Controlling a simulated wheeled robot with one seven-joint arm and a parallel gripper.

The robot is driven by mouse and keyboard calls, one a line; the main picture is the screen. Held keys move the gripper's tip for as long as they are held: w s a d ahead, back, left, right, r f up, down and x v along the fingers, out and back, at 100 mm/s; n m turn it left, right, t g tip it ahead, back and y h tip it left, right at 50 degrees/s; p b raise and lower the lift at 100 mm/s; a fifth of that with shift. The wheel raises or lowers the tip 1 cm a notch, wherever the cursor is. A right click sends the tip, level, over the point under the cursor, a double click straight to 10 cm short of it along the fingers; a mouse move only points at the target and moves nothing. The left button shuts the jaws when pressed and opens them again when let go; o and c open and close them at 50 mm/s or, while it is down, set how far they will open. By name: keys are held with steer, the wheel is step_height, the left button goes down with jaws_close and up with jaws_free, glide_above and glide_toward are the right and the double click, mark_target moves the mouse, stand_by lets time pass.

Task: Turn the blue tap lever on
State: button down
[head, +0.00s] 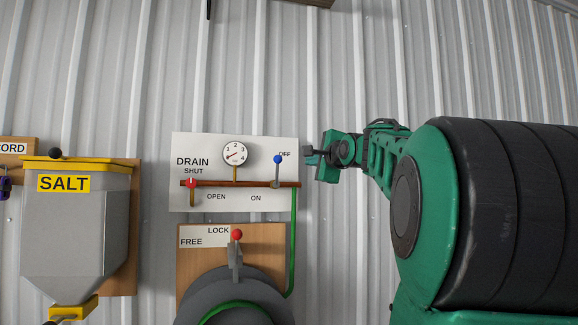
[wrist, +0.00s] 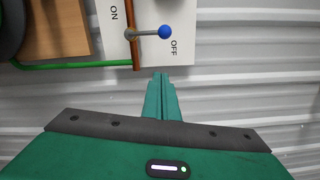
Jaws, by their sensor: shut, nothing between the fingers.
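The blue tap lever (head: 278,160) is on the white drain panel (head: 216,200), at the right part of the brown pipe. It points up, with its blue ball beside the OFF label and ON below left. In the wrist view the lever (wrist: 148,33) points right, its ball next to OFF. My gripper (head: 307,155) is just right of the panel in the head view, apart from the lever. In the wrist view my gripper (wrist: 160,76) has its green fingers together and empty, with the tips short of the lever.
A green hose (head: 293,240) runs down the right side. Below is a red-knobbed lock lever (head: 236,257). A salt hopper (head: 75,230) hangs left.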

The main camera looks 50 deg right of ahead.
mark_target(278, 159)
steer(key=w+d, duration=0.2)
steer(key=w, duration=0.9)
steer(key=shift+w+r, duration=0.2)
steer(key=shift+r, duration=0.2)
